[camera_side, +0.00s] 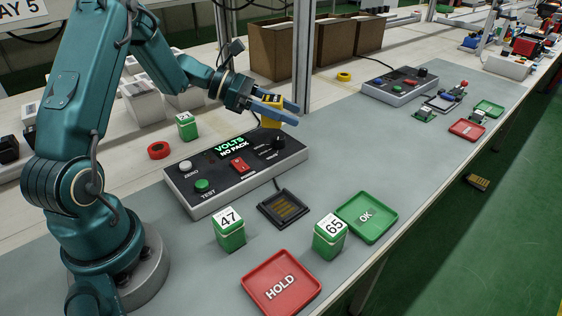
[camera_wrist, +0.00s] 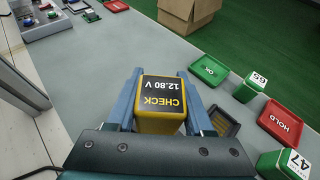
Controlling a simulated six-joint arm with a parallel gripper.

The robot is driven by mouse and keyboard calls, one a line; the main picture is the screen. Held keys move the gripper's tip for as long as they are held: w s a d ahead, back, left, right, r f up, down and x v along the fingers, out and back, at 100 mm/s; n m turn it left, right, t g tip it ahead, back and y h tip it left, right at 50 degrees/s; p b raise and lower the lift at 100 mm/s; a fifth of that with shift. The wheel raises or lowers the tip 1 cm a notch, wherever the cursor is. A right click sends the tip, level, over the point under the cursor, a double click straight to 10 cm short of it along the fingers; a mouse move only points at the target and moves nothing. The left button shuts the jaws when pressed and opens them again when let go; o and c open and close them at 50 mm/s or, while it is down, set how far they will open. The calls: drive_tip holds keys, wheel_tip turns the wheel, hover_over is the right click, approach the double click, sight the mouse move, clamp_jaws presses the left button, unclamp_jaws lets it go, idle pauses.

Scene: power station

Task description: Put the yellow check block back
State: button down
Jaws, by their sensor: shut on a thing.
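The yellow check block (camera_side: 271,112) is in my gripper (camera_side: 282,110), above the back right of the grey tester in the side view. In the wrist view the block (camera_wrist: 160,104) sits between both blue fingers of my gripper (camera_wrist: 161,100), its black label reading "CHECK 12.80 V". The tester (camera_side: 238,165) shows "VOLTS NO PACK" and has a red switch, a green TEST button and a white ZERO button. The black contact cradle (camera_side: 287,208) in front of it is empty. Its corner also shows in the wrist view (camera_wrist: 224,121).
Green block 47 (camera_side: 230,230) and green block 65 (camera_side: 329,236) stand on the grey mat. The green OK tray (camera_side: 367,216) and red HOLD tray (camera_side: 281,283) look empty.

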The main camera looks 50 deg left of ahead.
drive_tip(key=shift+w+d+r, duration=0.1)
drive_tip(key=shift+w+d, duration=0.05)
drive_tip(key=shift+d, duration=0.05)
hover_over(337, 183)
wheel_tip(337, 183, down, 7)
drive_tip(key=shift+r, duration=0.2)
drive_tip(key=shift+f, duration=2.05)
drive_tip(key=shift+f, duration=0.15)
drive_tip(key=shift+c, duration=1.4)
unclamp_jaws()
